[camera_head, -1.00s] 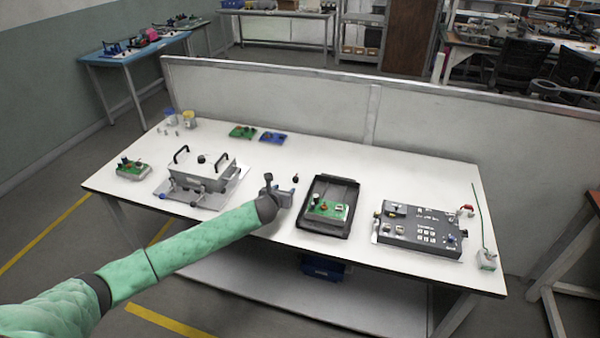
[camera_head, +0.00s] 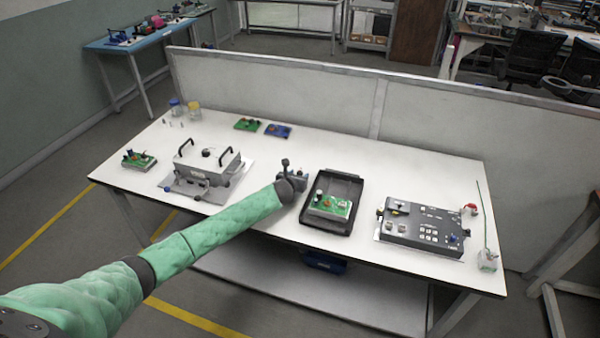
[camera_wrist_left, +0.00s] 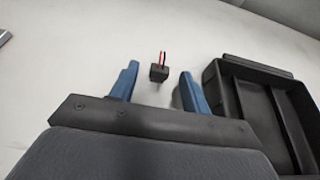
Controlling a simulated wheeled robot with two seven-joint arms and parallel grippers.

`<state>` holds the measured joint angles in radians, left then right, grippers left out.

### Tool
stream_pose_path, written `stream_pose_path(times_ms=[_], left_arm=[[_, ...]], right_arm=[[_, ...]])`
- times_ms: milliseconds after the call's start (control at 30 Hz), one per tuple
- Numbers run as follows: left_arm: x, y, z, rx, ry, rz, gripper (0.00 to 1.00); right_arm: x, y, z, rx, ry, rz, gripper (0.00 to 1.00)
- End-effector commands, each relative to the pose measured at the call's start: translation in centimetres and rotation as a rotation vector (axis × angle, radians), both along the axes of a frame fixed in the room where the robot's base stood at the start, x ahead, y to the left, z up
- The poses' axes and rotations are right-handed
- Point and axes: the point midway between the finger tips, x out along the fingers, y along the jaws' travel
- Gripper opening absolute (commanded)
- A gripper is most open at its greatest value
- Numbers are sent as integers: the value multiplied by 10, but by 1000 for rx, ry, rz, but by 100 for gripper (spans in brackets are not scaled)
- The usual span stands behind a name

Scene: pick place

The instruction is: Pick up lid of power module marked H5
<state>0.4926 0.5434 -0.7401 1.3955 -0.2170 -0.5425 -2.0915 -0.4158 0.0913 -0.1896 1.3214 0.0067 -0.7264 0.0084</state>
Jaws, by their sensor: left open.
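My left gripper (camera_head: 297,174) is over the middle of the white table, just left of the black tray. In the left wrist view its two blue fingers (camera_wrist_left: 160,70) are spread apart with nothing between them in contact. A small black block (camera_wrist_left: 159,73) with a red and a dark wire on top stands on the table, ahead of the gap between the fingers. In the head view my gripper hides it. No H5 marking is readable, and I cannot tell whether this block is the lid or the module.
A black tray (camera_head: 353,181) with a green circuit board (camera_head: 330,204) stands close to the right of my gripper; its wall (camera_wrist_left: 212,85) is near the right finger. A grey handled box (camera_head: 209,169) stands left; a dark control panel (camera_head: 424,226) lies right.

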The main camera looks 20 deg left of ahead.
Motion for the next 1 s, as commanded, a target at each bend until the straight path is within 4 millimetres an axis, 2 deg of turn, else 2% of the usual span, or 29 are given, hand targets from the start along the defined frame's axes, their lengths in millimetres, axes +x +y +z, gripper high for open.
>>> stream_pose_path(times_ms=[133,400,633,1000], left_arm=[[9,0,-4,-1,1,0,47],[10,0,-5,0,0,0,47],[10,0,-5,0,0,0,2],[10,0,-4,0,0,0,0]], right_arm=[[-3,-1,-6,-1,-3,1,32],[-4,-1,-7,-1,-3,1,32],[-4,-2,-7,-1,-2,1,32],[-4,-2,-7,-2,-2,1,32]])
